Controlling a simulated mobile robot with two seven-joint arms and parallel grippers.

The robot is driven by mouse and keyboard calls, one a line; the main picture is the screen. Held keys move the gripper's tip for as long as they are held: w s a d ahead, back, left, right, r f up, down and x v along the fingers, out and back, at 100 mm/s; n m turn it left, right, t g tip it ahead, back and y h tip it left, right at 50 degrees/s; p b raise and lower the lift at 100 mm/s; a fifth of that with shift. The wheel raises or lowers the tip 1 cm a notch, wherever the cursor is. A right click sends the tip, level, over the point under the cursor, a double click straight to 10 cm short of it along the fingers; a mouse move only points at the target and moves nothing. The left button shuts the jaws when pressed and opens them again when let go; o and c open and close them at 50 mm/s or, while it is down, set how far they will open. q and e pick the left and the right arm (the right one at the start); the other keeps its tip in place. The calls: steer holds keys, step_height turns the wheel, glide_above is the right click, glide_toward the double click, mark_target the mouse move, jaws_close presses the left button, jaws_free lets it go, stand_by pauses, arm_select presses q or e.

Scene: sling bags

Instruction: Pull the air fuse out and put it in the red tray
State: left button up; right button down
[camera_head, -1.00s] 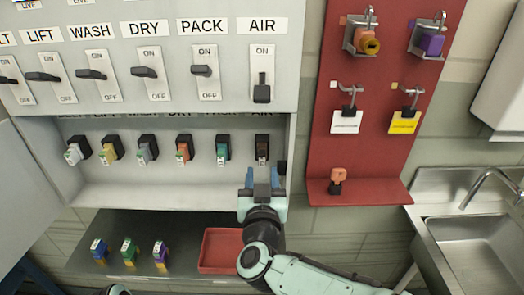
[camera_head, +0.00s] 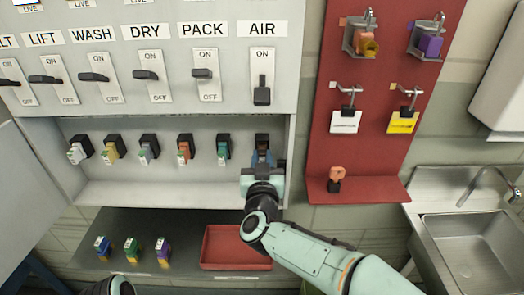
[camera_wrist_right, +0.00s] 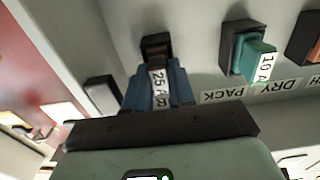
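The air fuse, brown with a white "25 A" label (camera_wrist_right: 158,82), sits in its dark socket under the AIR switch. In the head view the fuse (camera_head: 262,142) is partly hidden by my right gripper (camera_head: 263,158). The right wrist view shows the blue fingers of this gripper (camera_wrist_right: 160,88) on both sides of the fuse, close to its label. Whether they press on it is unclear. The red tray (camera_head: 225,263) lies empty on the lower shelf, below the gripper.
Other fuses, such as the teal PACK fuse (camera_head: 223,150), sit in a row to the left. Several loose fuses (camera_head: 131,250) stand on the lower shelf left of the tray. A red lock board (camera_head: 350,150) and a sink (camera_head: 470,240) are at the right.

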mark_target(262, 160)
steer(key=shift+s, duration=0.1)
steer(key=shift+s, duration=2.9)
steer(key=s, duration=0.4)
